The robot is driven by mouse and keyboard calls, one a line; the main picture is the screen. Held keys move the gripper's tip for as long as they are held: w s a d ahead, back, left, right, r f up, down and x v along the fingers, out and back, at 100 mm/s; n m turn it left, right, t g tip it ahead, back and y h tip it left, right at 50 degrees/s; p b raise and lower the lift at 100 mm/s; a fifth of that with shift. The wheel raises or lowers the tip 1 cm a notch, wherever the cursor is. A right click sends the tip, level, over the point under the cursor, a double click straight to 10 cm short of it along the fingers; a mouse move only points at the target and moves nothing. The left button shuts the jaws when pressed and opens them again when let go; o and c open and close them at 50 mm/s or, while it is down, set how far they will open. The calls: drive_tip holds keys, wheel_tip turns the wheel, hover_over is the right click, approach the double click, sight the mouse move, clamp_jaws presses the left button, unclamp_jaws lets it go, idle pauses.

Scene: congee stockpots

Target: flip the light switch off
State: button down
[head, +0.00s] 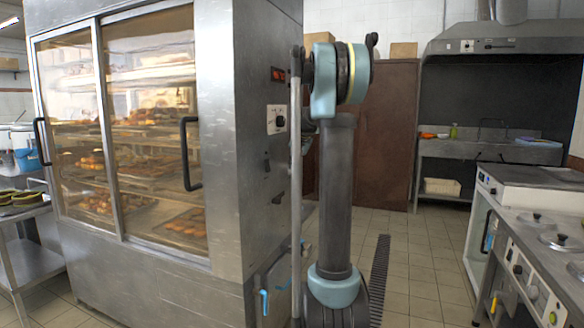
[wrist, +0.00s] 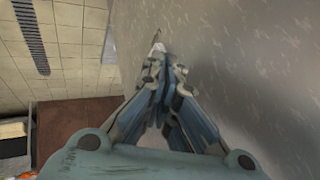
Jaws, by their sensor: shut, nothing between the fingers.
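The steel side of the glass-fronted cabinet (head: 255,215) carries several controls in the head view. A dark-framed red-lit switch (head: 278,74) is near the top. Below it are a pale dial plate (head: 277,119), a small dark switch-like fitting (head: 266,162) and a lower latch-like fitting (head: 279,184). I cannot tell for sure which is the light switch. In the wrist view my gripper (wrist: 162,72) is shut and empty, close alongside the steel side panel (wrist: 245,70). A small thin fitting (wrist: 157,40) shows just beyond the fingertips; contact cannot be told. My arm hides part of the head view.
Trays of pastries (head: 150,150) sit behind the glass doors. A brown panel (head: 390,130) stands behind my arm. A steel counter with lidded pots (head: 535,218) is at right. Tiled floor (head: 420,270) with a dark drain grate (head: 379,280) lies open between.

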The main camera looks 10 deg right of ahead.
drive_tip(key=d+v, duration=0.1)
drive_tip(key=v, duration=1.1)
drive_tip(key=shift+d+f, duration=0.2)
drive_tip(key=shift+d, duration=0.15)
drive_tip(key=s+a+f+n+g, duration=0.1)
drive_tip(key=s+a+f, duration=0.1)
drive_tip(key=s+f, duration=0.45)
drive_tip(key=s+a+f+n+g, duration=0.1)
drive_tip(key=s+a+f, duration=0.2)
drive_tip(key=s, duration=0.7)
drive_tip(key=s+a+f+n+g, duration=0.15)
drive_tip(key=s+f, duration=0.25)
drive_tip(key=s, duration=0.5)
drive_tip(key=s+f+n+g+h, duration=0.1)
drive_tip(key=s+f+h, duration=0.1)
drive_tip(key=s+f, duration=1.8)
drive_tip(key=shift+s+a, duration=0.45)
drive_tip(key=shift+s, duration=0.35)
